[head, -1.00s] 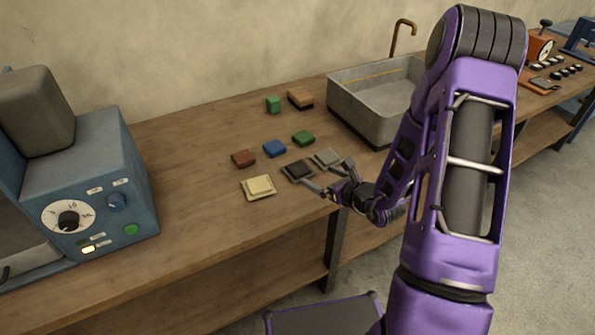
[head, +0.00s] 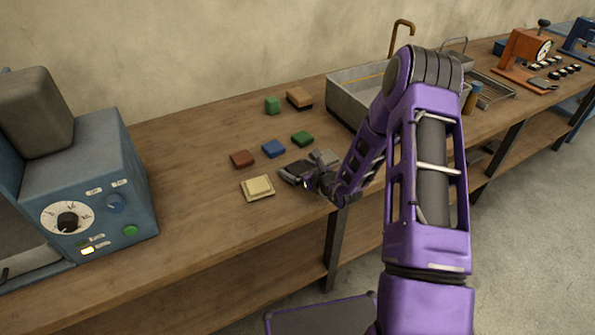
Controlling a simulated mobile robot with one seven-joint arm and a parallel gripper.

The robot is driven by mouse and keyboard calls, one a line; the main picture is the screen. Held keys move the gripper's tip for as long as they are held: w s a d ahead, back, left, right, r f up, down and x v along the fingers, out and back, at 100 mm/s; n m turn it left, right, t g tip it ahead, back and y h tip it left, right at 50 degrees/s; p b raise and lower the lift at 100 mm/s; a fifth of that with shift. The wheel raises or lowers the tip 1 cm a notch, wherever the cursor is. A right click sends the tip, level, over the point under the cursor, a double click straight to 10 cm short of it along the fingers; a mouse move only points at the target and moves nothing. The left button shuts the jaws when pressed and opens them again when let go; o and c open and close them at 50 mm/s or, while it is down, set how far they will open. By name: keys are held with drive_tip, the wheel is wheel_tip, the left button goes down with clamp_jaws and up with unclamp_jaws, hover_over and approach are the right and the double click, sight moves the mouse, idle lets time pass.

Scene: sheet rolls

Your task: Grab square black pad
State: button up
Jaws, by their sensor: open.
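The square black pad (head: 291,170) lies on the wooden bench near its front edge, partly hidden by my gripper. My gripper (head: 302,168) is open, low over the pad, with its fingers reaching across it. I cannot tell whether the fingers touch the pad. A grey pad (head: 329,157) lies just behind and to the right, partly covered by my gripper. A cream square pad (head: 257,188) lies to the left of the black one.
Red (head: 242,158), blue (head: 273,148) and green (head: 302,139) pads lie behind the black pad. A metal sink (head: 345,100) stands at the back right. A blue machine (head: 95,185) stands at left. The bench front-left is clear.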

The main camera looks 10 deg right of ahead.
drive_tip(key=shift+c, duration=0.3)
drive_tip(key=c, duration=1.2)
drive_tip(key=shift+c, duration=0.5)
drive_tip(key=shift+r, duration=0.15)
